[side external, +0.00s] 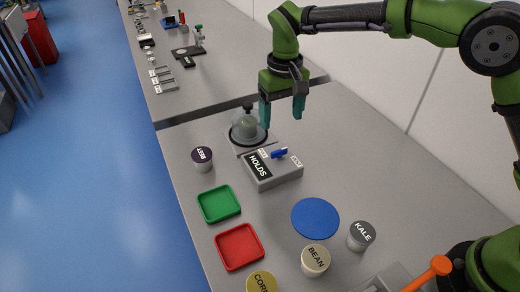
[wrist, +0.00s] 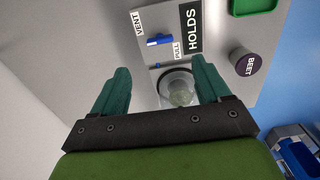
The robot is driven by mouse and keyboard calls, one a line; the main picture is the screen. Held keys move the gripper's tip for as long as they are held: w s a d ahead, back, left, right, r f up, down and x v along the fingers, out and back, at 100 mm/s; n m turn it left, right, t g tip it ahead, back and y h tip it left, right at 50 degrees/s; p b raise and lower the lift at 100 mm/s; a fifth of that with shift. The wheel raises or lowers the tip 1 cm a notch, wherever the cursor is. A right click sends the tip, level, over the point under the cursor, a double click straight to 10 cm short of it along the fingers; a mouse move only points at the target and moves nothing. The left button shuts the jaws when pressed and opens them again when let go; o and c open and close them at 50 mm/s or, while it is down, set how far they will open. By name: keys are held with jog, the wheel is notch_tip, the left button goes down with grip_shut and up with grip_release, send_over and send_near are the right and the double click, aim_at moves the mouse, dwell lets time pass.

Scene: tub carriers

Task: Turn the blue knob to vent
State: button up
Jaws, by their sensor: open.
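The blue knob (side external: 279,153) is a short bar on top of a grey box (side external: 276,178) marked HOLDS. In the wrist view the knob (wrist: 160,40) lies between a VENT label (wrist: 138,22) and a second small label (wrist: 178,48), which I cannot read surely. I cannot tell which label the bar points to. In the side view the VENT label (side external: 296,160) is right of the knob. My gripper (side external: 282,115) is open and empty, above and behind the knob, with its fingers pointing down. In the wrist view the knob is beyond the fingertips (wrist: 161,66).
A clear dome on a round base (side external: 246,133) stands close behind the box, near my left finger. A BEET tub (side external: 202,160) stands left. Green (side external: 219,217) and red (side external: 240,262) trays, a blue disc (side external: 315,218), and BEAN (side external: 316,260) and KALE (side external: 361,236) tubs are nearer.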

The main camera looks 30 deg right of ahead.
notch_tip(320, 180, up, 6)
jog(key=shift+r, duration=0.1)
dwell(0.4)
